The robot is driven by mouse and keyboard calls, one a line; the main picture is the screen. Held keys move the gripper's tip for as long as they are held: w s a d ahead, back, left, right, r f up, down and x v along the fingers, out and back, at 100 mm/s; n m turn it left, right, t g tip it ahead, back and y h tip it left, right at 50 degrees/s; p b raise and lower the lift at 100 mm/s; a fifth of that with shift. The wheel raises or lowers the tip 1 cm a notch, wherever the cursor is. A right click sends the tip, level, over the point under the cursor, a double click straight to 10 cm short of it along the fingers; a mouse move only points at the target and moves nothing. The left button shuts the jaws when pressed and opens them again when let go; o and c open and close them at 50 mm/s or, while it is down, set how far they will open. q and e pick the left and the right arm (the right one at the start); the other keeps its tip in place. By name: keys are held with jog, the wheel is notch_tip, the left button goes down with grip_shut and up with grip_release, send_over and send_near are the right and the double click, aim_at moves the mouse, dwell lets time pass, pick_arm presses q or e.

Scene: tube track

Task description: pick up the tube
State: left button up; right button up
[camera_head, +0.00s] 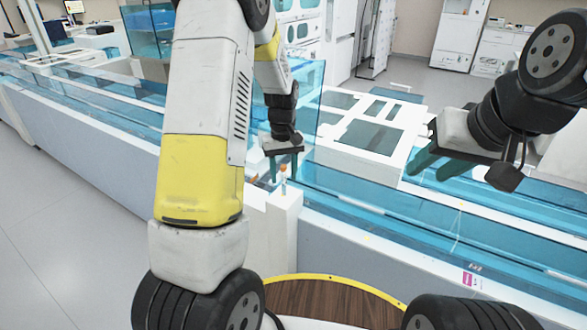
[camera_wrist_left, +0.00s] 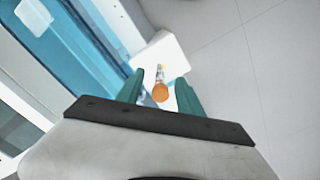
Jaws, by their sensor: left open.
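The tube (camera_head: 283,178) is small and clear with an orange cap. It stands upright on top of a white post at the near edge of the track. In the left wrist view the tube's orange cap (camera_wrist_left: 160,92) lies between the two green fingers. My left gripper (camera_head: 285,170) is open, pointing down at the tube, with a finger on either side of the cap in that view; contact cannot be made out. My right gripper (camera_head: 437,166) is at the right, above the track and away from the tube; its green fingers are apart and nothing shows between them.
The white post (camera_head: 284,215) carries the tube. A long track with blue clear walls (camera_head: 400,205) runs to both sides. A white panelled cover (camera_head: 372,135) lies behind it. A round wooden top (camera_head: 325,302) is at the bottom. Open floor (camera_head: 60,240) is at the left.

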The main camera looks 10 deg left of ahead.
aim_at(284, 166)
pick_arm(q)
jog(key=shift+f, duration=0.35)
jog(key=shift+c, duration=0.4)
grip_shut()
jog(key=shift+r, duration=0.15)
jog(key=shift+r, duration=0.65)
notch_tip(284, 166, up, 2)
jog(key=shift+r, duration=0.15)
jog(key=s+d+r, duration=0.1)
jog(key=s+d, duration=0.3)
jog(key=s, duration=1.1)
jog(key=shift+s+d, duration=0.2)
jog(key=shift+s, duration=0.05)
